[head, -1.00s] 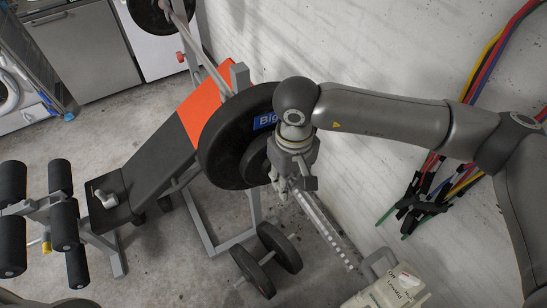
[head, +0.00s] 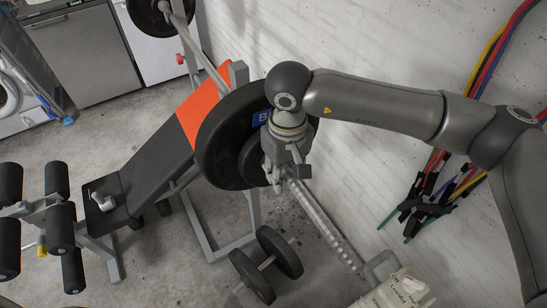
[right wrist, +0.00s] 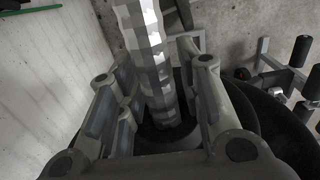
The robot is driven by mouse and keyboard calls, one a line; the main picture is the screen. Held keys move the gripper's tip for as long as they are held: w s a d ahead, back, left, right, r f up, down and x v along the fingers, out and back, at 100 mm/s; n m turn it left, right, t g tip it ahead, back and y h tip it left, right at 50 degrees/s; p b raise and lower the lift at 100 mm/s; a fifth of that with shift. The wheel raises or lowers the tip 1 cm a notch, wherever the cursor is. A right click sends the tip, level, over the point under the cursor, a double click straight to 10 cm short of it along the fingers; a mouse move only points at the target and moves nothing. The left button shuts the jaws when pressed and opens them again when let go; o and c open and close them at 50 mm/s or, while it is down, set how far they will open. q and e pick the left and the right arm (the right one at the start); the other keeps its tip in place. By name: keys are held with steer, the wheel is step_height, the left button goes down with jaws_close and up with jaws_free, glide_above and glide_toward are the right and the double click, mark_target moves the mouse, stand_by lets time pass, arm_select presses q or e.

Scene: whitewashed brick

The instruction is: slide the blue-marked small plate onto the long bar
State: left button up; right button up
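The long bar (head: 322,218) is pale and ribbed, and its near end slants down to the right from the rack. A large black plate (head: 222,140) with a partly hidden blue label sits on it. A smaller black plate (head: 250,165) is in front, partly behind my right gripper (head: 276,182); no blue mark shows on it. In the right wrist view the bar (right wrist: 155,70) runs between the spread fingers of the right gripper (right wrist: 155,72) into a dark round plate (right wrist: 165,138). The fingers look apart from the bar. My left gripper is out of view.
A bench (head: 135,180) with padded rollers (head: 60,225) stands on the left. A dumbbell (head: 266,264) lies on the floor below the bar. A pale container (head: 395,290) is near the bar's end. The brick wall (head: 370,60) and coloured cables (head: 430,190) are on the right.

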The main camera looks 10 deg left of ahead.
steer(key=shift+d, duration=0.1)
steer(key=shift+s+d+r+p, duration=0.1)
steer(key=shift+r+p, duration=0.55)
steer(key=shift+r, duration=1.85)
steer(key=shift+s+d+r+p, duration=0.1)
steer(key=shift+r+p, duration=0.5)
steer(key=shift+r, duration=1.85)
steer(key=shift+a, duration=0.1)
